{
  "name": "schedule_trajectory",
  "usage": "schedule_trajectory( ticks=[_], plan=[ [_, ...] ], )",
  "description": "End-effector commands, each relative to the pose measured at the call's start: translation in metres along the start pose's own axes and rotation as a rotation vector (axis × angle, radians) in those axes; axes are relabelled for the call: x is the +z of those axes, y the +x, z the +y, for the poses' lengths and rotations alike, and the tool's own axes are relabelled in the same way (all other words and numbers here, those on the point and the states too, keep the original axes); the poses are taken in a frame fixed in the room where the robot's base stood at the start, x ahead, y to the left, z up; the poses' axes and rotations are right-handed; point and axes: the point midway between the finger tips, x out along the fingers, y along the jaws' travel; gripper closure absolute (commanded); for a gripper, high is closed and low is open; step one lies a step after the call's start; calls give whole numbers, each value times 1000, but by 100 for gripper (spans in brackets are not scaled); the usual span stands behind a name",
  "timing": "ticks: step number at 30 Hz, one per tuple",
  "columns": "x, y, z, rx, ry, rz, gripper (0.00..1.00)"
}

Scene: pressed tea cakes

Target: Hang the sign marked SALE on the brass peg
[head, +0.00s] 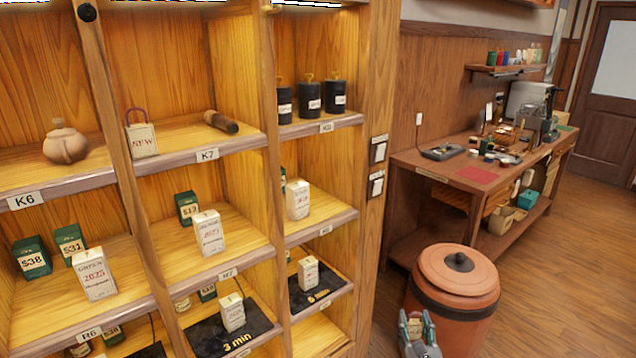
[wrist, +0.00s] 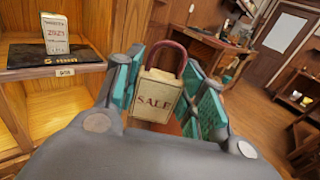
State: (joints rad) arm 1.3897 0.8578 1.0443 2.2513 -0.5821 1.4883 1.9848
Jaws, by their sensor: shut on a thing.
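The SALE sign (wrist: 157,98) is a small tan tag with dark red letters and a dark red loop handle on top. My gripper (wrist: 160,100) is shut on it, with a teal pad on each side, and holds it upright with the loop up. In the head view my gripper (head: 418,338) is low, in front of the orange bin, with the sign small between its fingers. A dark round knob (head: 87,12) sticks out of the shelf post at the upper left. I cannot tell if it is the brass peg; no plainly brass peg shows.
A lidded orange bin (head: 455,285) stands right of the shelves. A workbench (head: 425,172) is behind it. Floor at the right (head: 560,290) is clear.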

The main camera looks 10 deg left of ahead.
Motion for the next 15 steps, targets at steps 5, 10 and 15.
schedule_trajectory(
  ticks=[5,10,15],
  plan=[
    [56,36,13,61,0,-9,84],
    [108,65,28,131,0,-7,84],
    [166,89,51,212,-1,-9,84]
  ],
)
